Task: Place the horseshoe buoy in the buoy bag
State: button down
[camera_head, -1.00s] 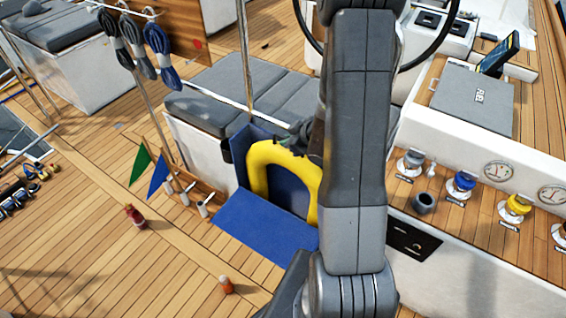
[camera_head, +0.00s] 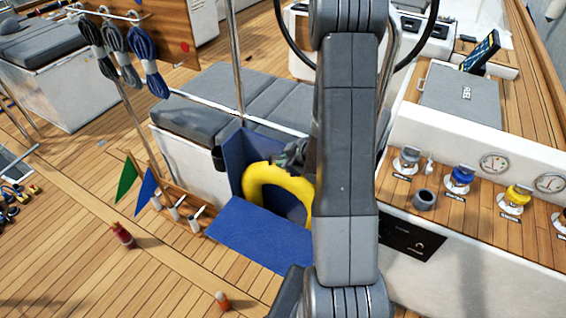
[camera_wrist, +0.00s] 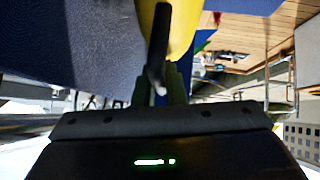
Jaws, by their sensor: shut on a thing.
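The yellow horseshoe buoy (camera_head: 262,178) stands arch up at the blue buoy bag (camera_head: 258,235). The bag's side and back panels rise behind it, and its front panel slopes toward me. The buoy's left leg disappears behind the front panel's upper edge. My arm hides its right side, so I cannot tell how deep it sits. My gripper (camera_head: 293,155) is shut on the top of the buoy, partly hidden by my arm. In the wrist view, my gripper's fingers (camera_wrist: 165,80) are at the yellow buoy (camera_wrist: 186,30), with blue bag fabric (camera_wrist: 75,45) at left.
A grey-cushioned bench (camera_head: 255,95) stands behind the bag. A wooden rack (camera_head: 178,210) with handles and green and blue flags is to its left. A white console (camera_head: 480,160) with winches is at right.

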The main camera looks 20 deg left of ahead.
jog(key=c, duration=1.9)
grip_release()
jog(key=shift+f, duration=0.1)
jog(key=o, duration=0.4)
jog(key=shift+d+r, duration=0.15)
jog(key=shift+r, duration=0.2)
jog(key=p+v, duration=0.2)
jog(key=v, duration=0.9)
jog(key=shift+d+r, duration=0.15)
jog(key=shift+d, duration=0.1)
jog(key=shift+s, duration=0.1)
